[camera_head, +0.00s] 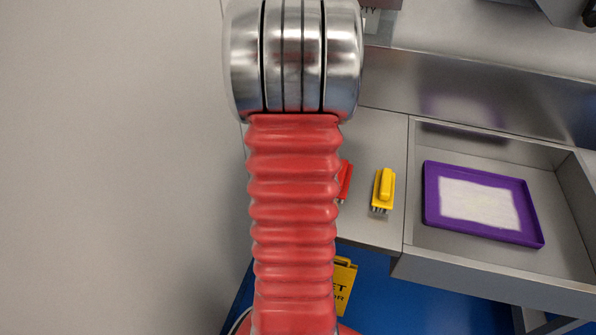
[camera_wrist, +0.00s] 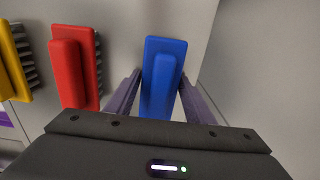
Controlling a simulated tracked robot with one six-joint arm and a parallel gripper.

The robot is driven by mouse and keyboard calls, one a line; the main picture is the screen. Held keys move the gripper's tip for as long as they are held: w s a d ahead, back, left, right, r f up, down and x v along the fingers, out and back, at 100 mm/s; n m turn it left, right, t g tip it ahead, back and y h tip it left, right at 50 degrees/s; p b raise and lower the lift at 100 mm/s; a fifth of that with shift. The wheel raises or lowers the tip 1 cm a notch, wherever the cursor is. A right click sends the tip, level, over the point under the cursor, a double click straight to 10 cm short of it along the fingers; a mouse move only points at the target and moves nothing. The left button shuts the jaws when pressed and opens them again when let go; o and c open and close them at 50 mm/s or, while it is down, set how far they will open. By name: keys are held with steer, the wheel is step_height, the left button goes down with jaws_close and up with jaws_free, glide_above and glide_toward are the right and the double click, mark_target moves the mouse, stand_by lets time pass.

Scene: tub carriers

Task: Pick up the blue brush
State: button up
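The blue brush (camera_wrist: 165,60) lies on the grey surface in the wrist view, near the surface's right edge. My gripper (camera_wrist: 160,76) is open, with one finger on each side of the blue brush. A small gap shows between the left finger and the brush; contact on the right side is hard to tell. The near end of the brush is hidden behind the gripper's body. In the head view my red arm covers the place of the blue brush and my gripper.
A red brush (camera_wrist: 70,75) lies left of the blue one, and a yellow brush (camera_wrist: 14,65) beyond it. In the head view, the yellow brush (camera_head: 384,188) lies beside a sunken bay with a purple tray (camera_head: 432,205). A raised metal wall (camera_head: 450,85) runs behind.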

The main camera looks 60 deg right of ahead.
steer(key=c, duration=0.8)
steer(key=shift+o, duration=0.2)
step_height(320, 180, up, 10)
steer(key=shift+r, duration=0.1)
stand_by(0.4)
steer(key=o, duration=0.5)
steer(key=c, duration=0.3)
steer(key=shift+w, duration=0.1)
